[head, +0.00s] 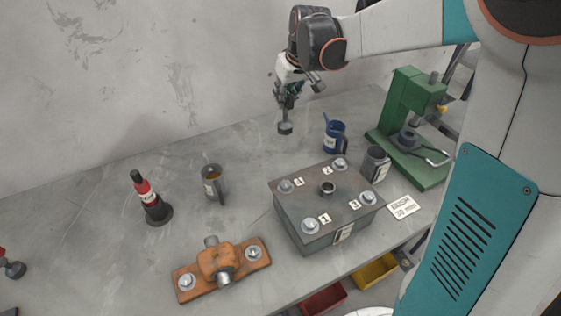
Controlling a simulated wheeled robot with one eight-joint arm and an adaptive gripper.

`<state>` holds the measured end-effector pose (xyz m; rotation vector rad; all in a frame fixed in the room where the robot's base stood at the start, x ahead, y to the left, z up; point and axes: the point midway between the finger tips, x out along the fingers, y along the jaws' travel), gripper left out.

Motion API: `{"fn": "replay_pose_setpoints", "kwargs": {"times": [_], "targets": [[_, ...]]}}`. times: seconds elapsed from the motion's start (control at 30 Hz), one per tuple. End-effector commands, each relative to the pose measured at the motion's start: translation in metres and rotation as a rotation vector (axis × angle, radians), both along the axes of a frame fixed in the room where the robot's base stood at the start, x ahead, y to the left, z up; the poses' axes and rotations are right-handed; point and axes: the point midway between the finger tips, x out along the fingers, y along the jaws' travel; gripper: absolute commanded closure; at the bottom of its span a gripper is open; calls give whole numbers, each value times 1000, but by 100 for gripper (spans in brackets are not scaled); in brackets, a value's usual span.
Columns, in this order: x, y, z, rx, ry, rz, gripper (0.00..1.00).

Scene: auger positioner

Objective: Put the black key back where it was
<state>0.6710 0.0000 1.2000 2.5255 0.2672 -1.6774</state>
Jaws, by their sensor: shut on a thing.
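My gripper (288,98) is high over the back of the bench, in front of the wall. It is shut on a dark piece, which I take to be the black key (285,127); its rounded dark end hangs below the fingers. Its upper part is hidden by the fingers. The held piece appears apart from everything else. A dark grey cup with a white label (376,163) stands to the right of the grey box.
The grey box (310,222) has numbered bolts and a central ring (327,187). A green press (406,130) stands at right, with a white card (402,207) in front. A red and black bottle-shaped object (149,199) and an orange clamp on a board (217,263) stand at left.

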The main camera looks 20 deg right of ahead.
Motion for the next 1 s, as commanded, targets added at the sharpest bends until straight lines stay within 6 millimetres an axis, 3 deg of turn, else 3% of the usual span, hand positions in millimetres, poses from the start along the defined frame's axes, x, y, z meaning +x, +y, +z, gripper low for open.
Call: {"fn": "replay_pose_setpoints", "kwargs": {"times": [0.5,1.0], "targets": [[0,0,-120,0,0,2,100],[0,0,-169,0,1,2,100]]}}
